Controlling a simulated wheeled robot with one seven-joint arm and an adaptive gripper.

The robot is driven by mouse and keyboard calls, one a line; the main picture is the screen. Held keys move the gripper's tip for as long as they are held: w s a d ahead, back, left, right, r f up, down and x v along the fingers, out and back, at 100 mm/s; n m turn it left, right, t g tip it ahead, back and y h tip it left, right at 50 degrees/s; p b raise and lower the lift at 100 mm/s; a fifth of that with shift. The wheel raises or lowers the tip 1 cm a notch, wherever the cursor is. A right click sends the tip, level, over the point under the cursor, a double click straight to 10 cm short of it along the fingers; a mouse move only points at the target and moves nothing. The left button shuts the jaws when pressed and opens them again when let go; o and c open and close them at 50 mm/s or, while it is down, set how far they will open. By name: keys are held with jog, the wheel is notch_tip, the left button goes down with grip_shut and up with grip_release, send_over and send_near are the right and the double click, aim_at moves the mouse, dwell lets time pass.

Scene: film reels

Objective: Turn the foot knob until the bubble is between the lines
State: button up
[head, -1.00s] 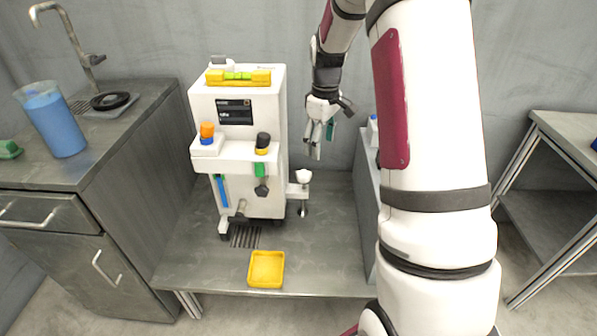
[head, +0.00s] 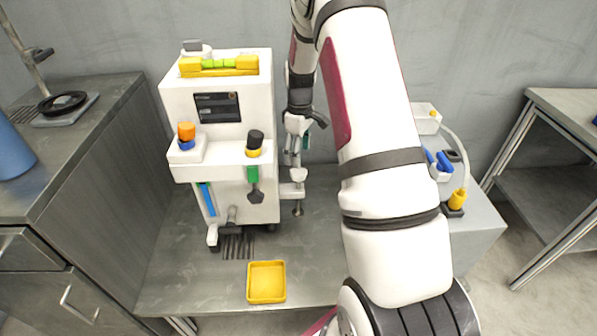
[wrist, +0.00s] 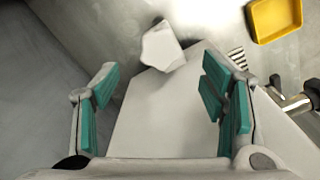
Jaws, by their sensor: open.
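The white machine (head: 215,140) stands on the grey bench and carries a yellow spirit level (head: 219,66) on top. The level's vial is bright green; the bubble and its lines are too small to make out. A white foot knob (head: 299,175) stands on an arm at the machine's right side, above a dark foot. In the wrist view the white lobed knob (wrist: 162,47) lies beyond my fingertips, roughly between them. My gripper (head: 297,152) points down above the knob, open and empty; in the wrist view its green-padded fingers (wrist: 160,88) are apart, not touching the knob.
A yellow tray (head: 266,282) lies on the bench front. Orange and black knobs stick up from the machine's front ledge. A side counter (head: 130,100) is at left. A unit with blue items and a yellow plug (head: 458,199) stands right of my arm.

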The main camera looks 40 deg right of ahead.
aim_at(299, 172)
notch_tip(299, 172, down, 7)
jog(key=shift+f+b, duration=0.2)
jog(key=shift+b, duration=0.7)
jog(key=c, duration=1.2)
